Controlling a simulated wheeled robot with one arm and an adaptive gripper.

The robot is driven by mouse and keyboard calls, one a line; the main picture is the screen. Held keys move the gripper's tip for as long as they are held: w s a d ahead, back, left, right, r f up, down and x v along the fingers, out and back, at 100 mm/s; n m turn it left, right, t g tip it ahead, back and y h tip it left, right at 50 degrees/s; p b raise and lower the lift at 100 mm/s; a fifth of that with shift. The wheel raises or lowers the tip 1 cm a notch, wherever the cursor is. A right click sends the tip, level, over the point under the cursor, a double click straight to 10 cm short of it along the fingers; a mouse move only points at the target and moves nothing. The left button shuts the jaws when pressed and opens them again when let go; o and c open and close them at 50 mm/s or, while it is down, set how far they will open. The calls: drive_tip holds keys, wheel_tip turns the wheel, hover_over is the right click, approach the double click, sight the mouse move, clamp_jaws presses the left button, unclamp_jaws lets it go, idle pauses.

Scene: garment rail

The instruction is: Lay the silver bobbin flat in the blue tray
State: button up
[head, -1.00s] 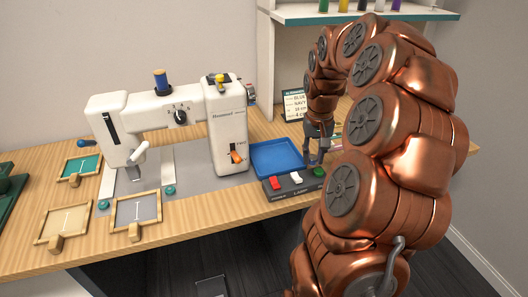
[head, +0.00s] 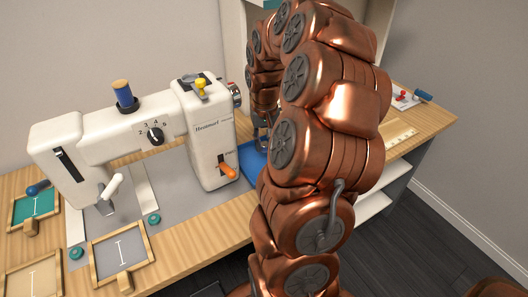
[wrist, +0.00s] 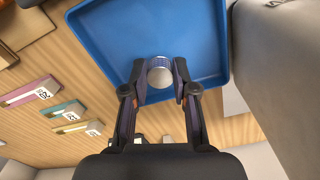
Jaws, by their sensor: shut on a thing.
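The silver bobbin (wrist: 159,76) is between the fingertips of my gripper (wrist: 162,70) in the wrist view. Its round pale face points toward the wrist camera, and a dark bluish band shows at its far edge. My gripper is shut on it. The blue tray (wrist: 110,40) lies behind the bobbin in that view, with the bobbin over its lower middle. I cannot tell the height above the tray floor. In the head view only a strip of the blue tray (head: 252,158) shows; my arm hides the rest, and the bobbin is not visible there.
The white sewing machine (head: 208,135) stands left of the tray. Small labelled blocks (wrist: 68,109) lie on the wooden table left of the tray in the wrist view. Framed pads (head: 122,250) lie at the table's front left. The table's right end has a red item (head: 403,96).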

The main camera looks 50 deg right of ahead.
sight(265, 150)
drive_tip(key=shift+f, duration=2.25)
drive_tip(key=shift+f, duration=0.2)
drive_tip(key=o, duration=0.8)
drive_tip(key=shift+c, duration=0.2)
drive_tip(key=shift+r, duration=0.15)
wheel_tip(265, 150, up, 12)
drive_tip(key=shift+r, duration=0.1)
drive_tip(key=shift+d, duration=0.1)
